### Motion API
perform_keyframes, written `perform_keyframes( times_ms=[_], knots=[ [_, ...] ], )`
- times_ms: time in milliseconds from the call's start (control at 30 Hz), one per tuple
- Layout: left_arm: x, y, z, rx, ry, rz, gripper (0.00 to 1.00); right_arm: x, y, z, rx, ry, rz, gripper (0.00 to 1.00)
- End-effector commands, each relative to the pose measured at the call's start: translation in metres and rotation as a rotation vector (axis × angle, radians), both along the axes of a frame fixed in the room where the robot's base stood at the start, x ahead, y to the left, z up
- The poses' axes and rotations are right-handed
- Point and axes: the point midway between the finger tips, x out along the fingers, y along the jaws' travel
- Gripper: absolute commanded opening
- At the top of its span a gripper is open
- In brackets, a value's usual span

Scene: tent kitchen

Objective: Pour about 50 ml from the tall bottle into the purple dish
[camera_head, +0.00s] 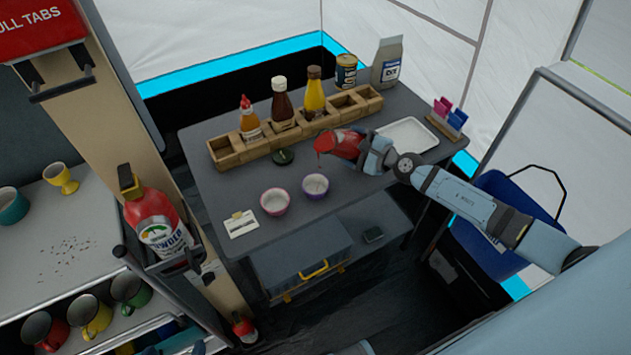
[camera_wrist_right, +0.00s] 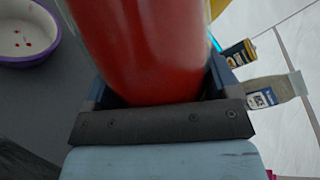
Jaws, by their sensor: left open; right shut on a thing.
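The tall bottle, glassy with red contents (camera_head: 340,143), is held tipped over the table, its mouth towards the left. A thin red trace shows below its mouth, above the purple dish (camera_head: 316,186). My right gripper (camera_head: 365,152) is shut on the bottle; the red body also fills the middle of the right wrist view (camera_wrist_right: 140,50). There, the purple dish (camera_wrist_right: 30,58) has a pale inside with a few small red spots. The bottle's mouth is out of that view.
A pink bowl (camera_head: 274,202) stands just left of the purple dish. A wooden rack (camera_head: 230,150) with several sauce bottles runs behind them. A dark round lid (camera_head: 283,156), a white card (camera_head: 240,224) and a white tray (camera_head: 408,135) lie on the table.

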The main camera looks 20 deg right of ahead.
Motion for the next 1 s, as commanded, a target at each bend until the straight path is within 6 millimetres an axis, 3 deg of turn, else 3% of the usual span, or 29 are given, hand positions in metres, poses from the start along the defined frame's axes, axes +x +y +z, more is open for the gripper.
perform_keyframes(
  times_ms=[1000],
  knots=[
    [-0.0007,0.0010,0.0053,0.006,-0.001,-0.003,1.00,-0.0016,0.0084,0.0006,-0.061,-0.020,-0.001,0.18]
  ],
)
